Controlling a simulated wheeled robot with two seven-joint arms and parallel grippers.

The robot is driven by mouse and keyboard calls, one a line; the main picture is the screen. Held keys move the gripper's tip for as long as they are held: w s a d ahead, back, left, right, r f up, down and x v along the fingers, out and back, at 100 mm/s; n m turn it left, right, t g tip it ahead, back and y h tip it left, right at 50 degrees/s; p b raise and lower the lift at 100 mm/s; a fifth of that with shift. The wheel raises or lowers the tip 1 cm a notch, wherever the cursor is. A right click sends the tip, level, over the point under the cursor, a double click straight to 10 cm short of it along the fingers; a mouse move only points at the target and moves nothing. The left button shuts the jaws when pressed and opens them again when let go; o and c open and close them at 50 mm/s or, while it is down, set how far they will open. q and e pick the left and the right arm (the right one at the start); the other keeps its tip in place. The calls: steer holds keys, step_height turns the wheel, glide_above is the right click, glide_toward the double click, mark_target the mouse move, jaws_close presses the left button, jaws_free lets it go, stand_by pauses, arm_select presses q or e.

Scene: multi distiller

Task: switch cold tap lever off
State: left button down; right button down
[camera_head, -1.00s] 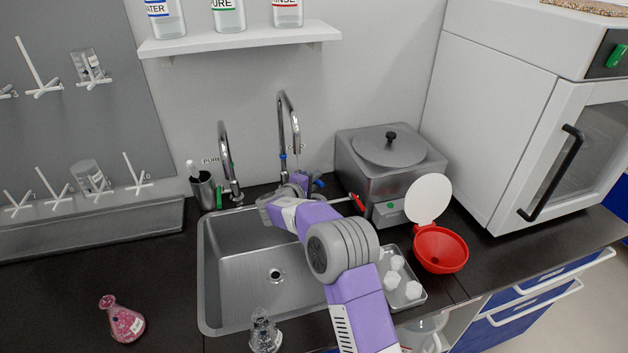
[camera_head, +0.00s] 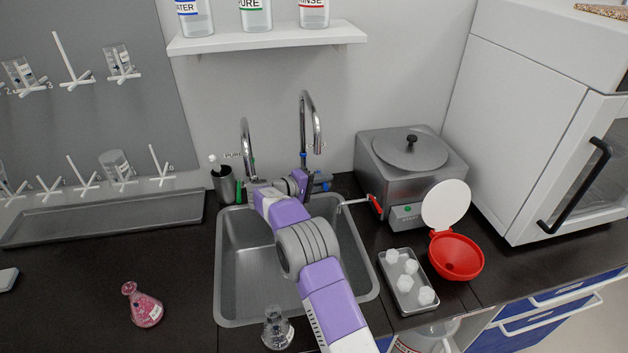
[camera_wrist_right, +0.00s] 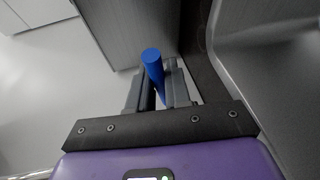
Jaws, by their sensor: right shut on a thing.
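The cold tap's blue lever (camera_wrist_right: 152,62) shows as a blue rod between the two fingers in the right wrist view. My right gripper (camera_wrist_right: 157,90) is shut on it. In the head view, the blue lever (camera_head: 323,186) sits low at the right of the chrome tap (camera_head: 305,120), behind the sink. My right gripper (camera_head: 313,184) reaches over the sink to it, and the wrist hides the tap's base. A second chrome tap (camera_head: 246,145) stands to the left, with a green lever (camera_head: 239,192) beside it. My left gripper is not in view.
The steel sink (camera_head: 247,283) lies under my right arm. A steel bath with a lid (camera_head: 410,150) and red-handled outlet (camera_head: 376,205) stands close on the right. A red funnel (camera_head: 455,258), tray (camera_head: 383,262), pink flask (camera_head: 142,305) and clear flask (camera_head: 277,328) stand around the sink.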

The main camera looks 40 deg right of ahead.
steer(key=c, duration=1.1)
jaws_free()
steer(key=shift+c, duration=0.2)
steer(key=shift+a, duration=0.1)
steer(key=p+v, duration=0.1)
steer(key=v, duration=0.6)
steer(key=shift+a, duration=0.25)
